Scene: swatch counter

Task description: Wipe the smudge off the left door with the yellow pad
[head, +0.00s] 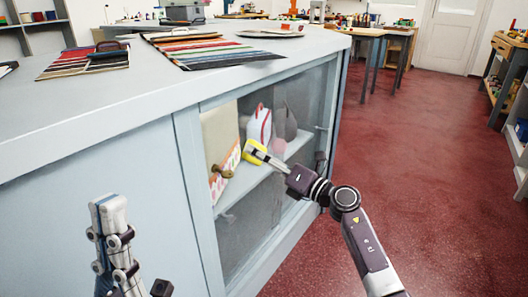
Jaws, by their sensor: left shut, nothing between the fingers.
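The yellow pad (251,153) is at the glass door (238,222) of the pale blue cabinet. My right gripper (261,156) is shut on the pad and holds it up to the glass; I cannot tell whether it touches. A brown patch (229,164) shows just left of and below the pad; I cannot tell whether it is the smudge on the glass or something behind it. My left gripper (108,206) points up at the lower left, in front of the cabinet's plain panel, shut and empty.
Behind the glass, a shelf (246,181) carries bags and boards. Fabric swatches (205,48) lie on the cabinet's worktop (95,100). The red floor (430,150) right of the cabinet is open, with tables and shelving farther off.

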